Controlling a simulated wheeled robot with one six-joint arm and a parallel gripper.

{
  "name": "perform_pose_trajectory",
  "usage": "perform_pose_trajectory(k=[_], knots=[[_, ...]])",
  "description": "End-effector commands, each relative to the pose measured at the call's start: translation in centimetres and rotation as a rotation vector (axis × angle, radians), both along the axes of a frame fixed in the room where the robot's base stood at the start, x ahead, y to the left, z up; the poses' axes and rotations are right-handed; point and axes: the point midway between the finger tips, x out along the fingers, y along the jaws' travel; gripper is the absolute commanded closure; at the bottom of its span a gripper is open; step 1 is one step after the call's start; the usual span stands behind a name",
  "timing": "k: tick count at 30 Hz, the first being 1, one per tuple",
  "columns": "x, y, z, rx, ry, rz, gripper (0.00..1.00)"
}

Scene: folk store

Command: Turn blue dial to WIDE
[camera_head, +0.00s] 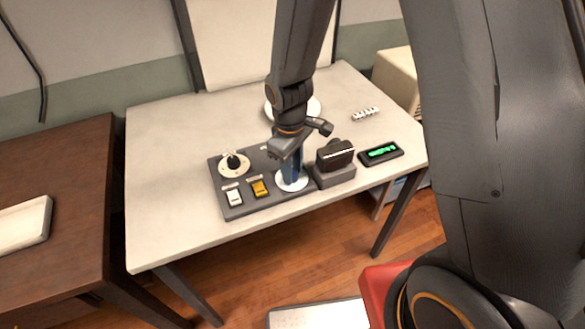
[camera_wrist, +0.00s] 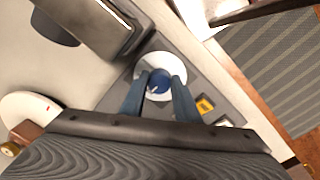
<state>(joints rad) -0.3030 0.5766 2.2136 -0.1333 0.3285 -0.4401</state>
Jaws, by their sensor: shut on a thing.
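The blue dial (camera_wrist: 159,82) sits on a round white plate (camera_wrist: 171,63) on the dark grey control panel (camera_head: 240,206). My gripper (camera_wrist: 161,90) points down over it, with one finger on each side, shut on the dial. In the head view my gripper (camera_head: 291,172) covers most of the dial, and only the white plate (camera_head: 291,185) shows around its base. The labels around the dial, WIDE among them, cannot be read, so its setting cannot be told.
The panel also bears a black dial (camera_head: 233,162), a white switch (camera_head: 234,198) and an orange switch (camera_head: 259,189). A dark boxy device (camera_head: 335,156) stands close right of my gripper. A green-lit display (camera_head: 381,152) lies farther right. The table's left part is clear.

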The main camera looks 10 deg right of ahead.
Motion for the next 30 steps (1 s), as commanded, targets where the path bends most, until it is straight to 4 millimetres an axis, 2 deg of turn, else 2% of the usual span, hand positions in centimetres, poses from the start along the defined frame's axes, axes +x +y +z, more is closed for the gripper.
perform_pose_trajectory(k=[4,5,8,20,30], knots=[[0.4,0.2,0.2,0.004,-0.010,0.000,0.94],[0.4,0.2,0.2,0.004,-0.010,0.000,0.68],[0.3,0.2,0.2,0.004,-0.008,0.000,0.53],[0.2,0.0,0.5,0.001,-0.005,-0.002,0.53],[0.1,0.3,4.8,0.003,-0.009,-0.001,0.53]])
